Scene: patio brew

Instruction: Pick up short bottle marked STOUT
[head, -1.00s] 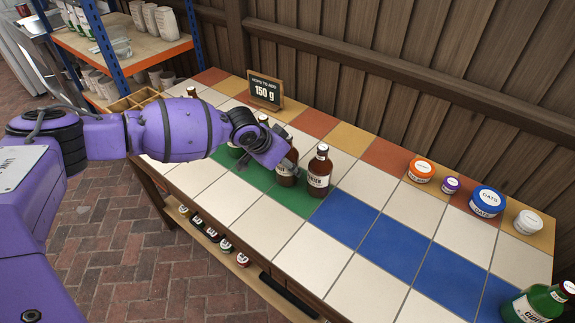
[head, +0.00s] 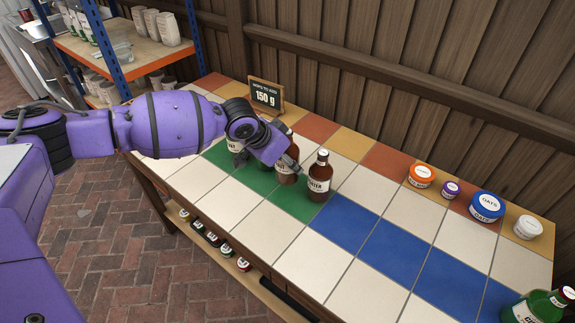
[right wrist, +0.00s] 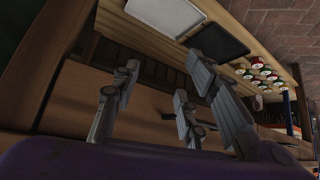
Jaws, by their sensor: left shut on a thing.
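My left gripper (head: 284,160) is shut on a brown bottle (head: 287,178) at the green tiles. Its fingers cover much of that bottle, and its label is too small and hidden to read. A second brown bottle with a white label (head: 319,178) stands upright just to the right, its label seeming to read PORTER. Another bottle (head: 234,146) shows partly behind my left gripper, its label cut off. My right gripper (right wrist: 160,85) shows in the right wrist view with its fingers apart and nothing between them.
A sign reading 150 g (head: 266,95) stands at the back. Tubs, including a blue OATS tub (head: 487,206), stand at the back right. The white and blue tiles between are clear. A shelf rack (head: 140,66) stands at the left.

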